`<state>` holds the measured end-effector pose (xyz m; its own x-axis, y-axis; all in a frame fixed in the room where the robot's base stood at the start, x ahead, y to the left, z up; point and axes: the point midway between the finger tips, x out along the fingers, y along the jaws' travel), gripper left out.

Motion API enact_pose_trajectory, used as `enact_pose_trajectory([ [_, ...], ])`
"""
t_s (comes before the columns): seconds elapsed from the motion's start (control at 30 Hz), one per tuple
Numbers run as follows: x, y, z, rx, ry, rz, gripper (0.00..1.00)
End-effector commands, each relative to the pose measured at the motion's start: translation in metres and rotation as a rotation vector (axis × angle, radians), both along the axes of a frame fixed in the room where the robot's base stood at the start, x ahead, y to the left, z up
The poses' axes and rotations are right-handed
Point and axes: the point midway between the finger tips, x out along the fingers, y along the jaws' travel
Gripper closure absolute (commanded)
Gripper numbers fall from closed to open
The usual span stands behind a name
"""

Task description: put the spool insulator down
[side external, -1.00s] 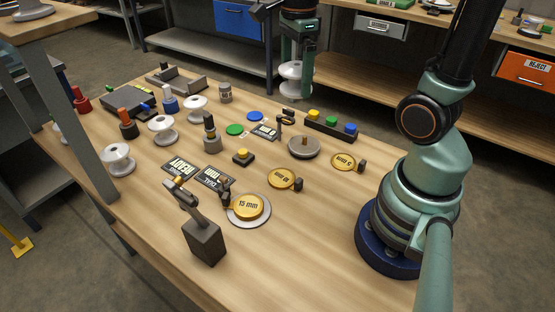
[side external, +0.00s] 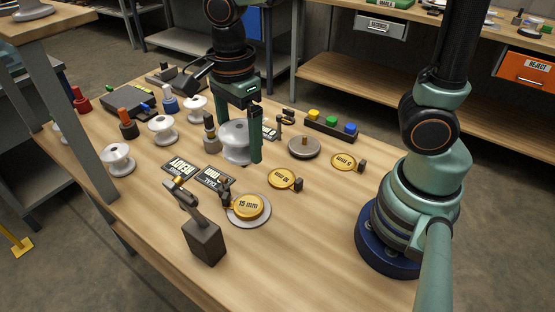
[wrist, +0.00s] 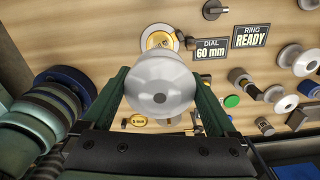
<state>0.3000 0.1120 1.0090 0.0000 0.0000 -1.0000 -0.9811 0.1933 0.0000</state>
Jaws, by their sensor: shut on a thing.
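My gripper (side external: 240,148) is shut on a white spool insulator (side external: 237,138), one green finger on each side of it. The spool hangs upright, low over the middle of the table; I cannot tell whether its base touches the wood. In the wrist view the spool (wrist: 160,78) fills the space between the fingers, seen from its top with a dark centre hole. Other white spools stand apart to the left: one near the front (side external: 118,160), one behind it (side external: 162,129) and one farther back (side external: 195,107).
A black post device (side external: 210,135) stands close left of my gripper. Gold gauge discs (side external: 248,207) and READY and DIAL signs (wrist: 251,36) lie in front. The front right of the wooden table (side external: 310,235) is clear.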

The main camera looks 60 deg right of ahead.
Motion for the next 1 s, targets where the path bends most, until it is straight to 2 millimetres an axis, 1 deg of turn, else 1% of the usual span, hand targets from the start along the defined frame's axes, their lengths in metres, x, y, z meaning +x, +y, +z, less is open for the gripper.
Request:
enact_pose_trajectory([
  [0.03, -0.001, -0.001, -0.013, -0.002, 0.006, 0.000, 0.94],
  [0.2, -0.001, -0.001, -0.054, -0.002, 0.006, -0.001, 0.94],
  [0.3, -0.001, -0.001, -0.077, -0.003, 0.007, -0.001, 0.94],
  [0.4, -0.001, -0.001, -0.095, -0.001, 0.004, -0.001, 0.94],
  [0.5, 0.000, -0.001, -0.105, -0.001, 0.001, -0.001, 0.94],
  [0.67, 0.000, -0.001, -0.114, 0.000, 0.001, -0.001, 0.94],
  [0.9, 0.000, -0.001, -0.142, -0.001, 0.002, -0.001, 0.94],
  [1.0, 0.000, -0.001, -0.147, 0.000, 0.000, -0.001, 0.94],
])
